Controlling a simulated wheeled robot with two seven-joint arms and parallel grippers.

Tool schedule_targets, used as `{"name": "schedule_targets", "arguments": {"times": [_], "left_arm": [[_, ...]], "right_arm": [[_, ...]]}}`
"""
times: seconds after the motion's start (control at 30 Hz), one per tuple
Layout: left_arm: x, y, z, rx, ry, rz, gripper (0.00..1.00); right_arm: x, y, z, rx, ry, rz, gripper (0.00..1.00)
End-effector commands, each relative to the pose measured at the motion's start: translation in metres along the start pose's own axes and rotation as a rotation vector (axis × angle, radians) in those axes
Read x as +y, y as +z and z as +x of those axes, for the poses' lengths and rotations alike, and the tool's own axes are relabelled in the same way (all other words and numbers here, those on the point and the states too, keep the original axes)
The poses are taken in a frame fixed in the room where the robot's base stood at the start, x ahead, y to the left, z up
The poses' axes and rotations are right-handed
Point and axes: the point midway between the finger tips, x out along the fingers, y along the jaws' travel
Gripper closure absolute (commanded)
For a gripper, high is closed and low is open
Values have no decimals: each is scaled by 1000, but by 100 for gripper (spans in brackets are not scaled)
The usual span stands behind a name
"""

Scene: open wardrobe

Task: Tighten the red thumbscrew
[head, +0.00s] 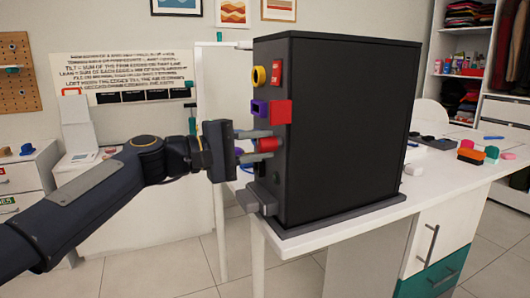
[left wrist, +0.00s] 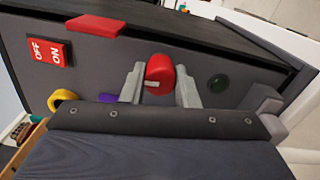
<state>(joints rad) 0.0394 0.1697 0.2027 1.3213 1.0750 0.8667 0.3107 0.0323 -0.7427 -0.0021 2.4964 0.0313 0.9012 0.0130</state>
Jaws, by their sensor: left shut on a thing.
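The red thumbscrew (head: 267,145) sticks out from the narrow front panel of a black cabinet (head: 345,125). In the left wrist view the red thumbscrew (left wrist: 160,72) has a small pale mark on its side. My left gripper (head: 268,144) reaches in from the left, with one grey finger above the thumbscrew and one below. In the left wrist view the fingers of my left gripper (left wrist: 160,83) stand on either side of the thumbscrew, closed on it. My right gripper is not in view.
The panel also carries a yellow ring knob (head: 258,76), a red OFF/ON switch (head: 277,72), a red block (head: 280,112), a purple part (head: 259,108) and a dark green round part (left wrist: 218,83). The cabinet stands on a white table (head: 375,222); small coloured objects lie at the right.

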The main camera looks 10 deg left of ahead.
Motion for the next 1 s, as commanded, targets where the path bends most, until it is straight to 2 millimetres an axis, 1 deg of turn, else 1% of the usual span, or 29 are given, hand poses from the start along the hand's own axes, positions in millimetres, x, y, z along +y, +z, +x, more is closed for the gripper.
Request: {"name": "schedule_targets", "arguments": {"times": [0.03, 0.17, 0.43, 0.47, 0.6, 0.63, 0.8, 0.83, 0.9, 1.0], "left_arm": [[-1, 0, 0, 1, 2, 25, 100], [0, 0, 0, 1, 2, 64, 100], [1, 0, 0, 1, 2, 71, 100], [1, 0, 0, 1, 2, 71, 69], [1, 0, 0, 0, 2, 69, 51], [1, 0, 0, 0, 2, 69, 48], [0, 0, 0, 0, 1, 68, 48], [0, 0, 0, 0, 1, 67, 46], [0, 0, 0, 0, 1, 67, 37], [0, 0, 0, 0, 1, 67, 37]], "right_arm": [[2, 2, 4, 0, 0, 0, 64], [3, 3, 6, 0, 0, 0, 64], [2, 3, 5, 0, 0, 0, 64], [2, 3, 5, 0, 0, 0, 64], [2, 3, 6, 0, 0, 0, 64], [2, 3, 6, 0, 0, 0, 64], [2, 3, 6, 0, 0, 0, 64], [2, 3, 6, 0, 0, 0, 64], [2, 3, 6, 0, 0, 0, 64], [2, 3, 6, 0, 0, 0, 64]]}}
